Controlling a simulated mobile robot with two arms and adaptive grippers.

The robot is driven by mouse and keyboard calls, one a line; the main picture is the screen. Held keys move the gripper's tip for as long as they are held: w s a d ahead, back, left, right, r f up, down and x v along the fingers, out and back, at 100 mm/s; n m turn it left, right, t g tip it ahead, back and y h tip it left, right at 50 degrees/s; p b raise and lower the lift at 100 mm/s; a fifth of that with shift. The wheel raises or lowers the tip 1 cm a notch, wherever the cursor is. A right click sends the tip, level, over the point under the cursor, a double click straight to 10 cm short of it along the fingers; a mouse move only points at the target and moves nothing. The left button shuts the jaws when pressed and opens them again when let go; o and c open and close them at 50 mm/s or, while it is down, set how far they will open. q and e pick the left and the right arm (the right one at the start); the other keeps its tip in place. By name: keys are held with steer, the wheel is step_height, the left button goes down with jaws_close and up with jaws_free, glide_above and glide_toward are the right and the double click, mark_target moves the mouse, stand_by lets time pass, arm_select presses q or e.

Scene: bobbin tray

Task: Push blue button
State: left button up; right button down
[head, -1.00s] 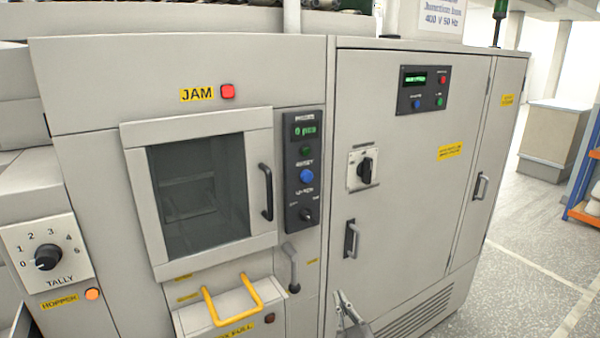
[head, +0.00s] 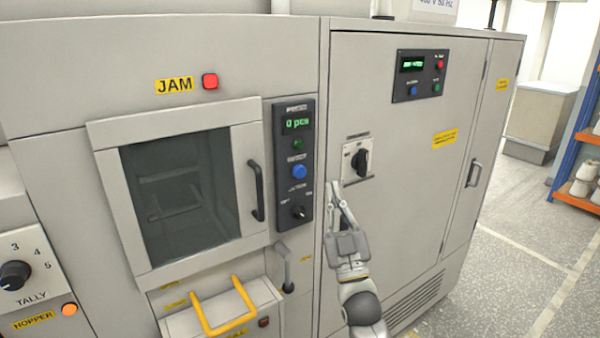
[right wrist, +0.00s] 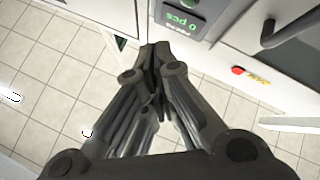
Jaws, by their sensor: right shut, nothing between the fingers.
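A round blue button (head: 299,172) sits on the dark control strip (head: 279,196), below a green button (head: 297,145) and the "0 pcs" display (head: 297,124). A second, smaller blue button (head: 413,90) is on the cabinet's upper panel (head: 425,64). My right gripper (head: 332,186) points up in front of the cabinet, to the right of the strip and slightly lower than the larger blue button. Its fingers are shut and empty. In the right wrist view its fingertips (right wrist: 155,50) appear beside the strip's display (right wrist: 182,19); I see no blue button there. My left gripper is out of view.
A black rotary switch (head: 361,161) is right of my right gripper. A door handle (head: 256,190), a grey lever (head: 285,266) and a yellow handle (head: 226,328) stick out nearby. A red JAM lamp (head: 210,81) is lit. Open floor (head: 500,280) lies to the right.

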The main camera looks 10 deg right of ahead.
mark_target(300, 172)
steer(key=shift+w, duration=0.1)
steer(key=w+a+b, duration=0.3)
steer(key=w+b, duration=0.1)
steer(key=w, duration=0.4)
steer(key=shift+b, duration=0.35)
steer(key=shift+w, duration=0.1)
steer(key=shift+w+f, duration=0.1)
stand_by(1.0)
steer(key=shift+w+a+b, duration=0.15)
steer(key=shift+w+b, duration=0.15)
steer(key=shift+w, duration=0.05)
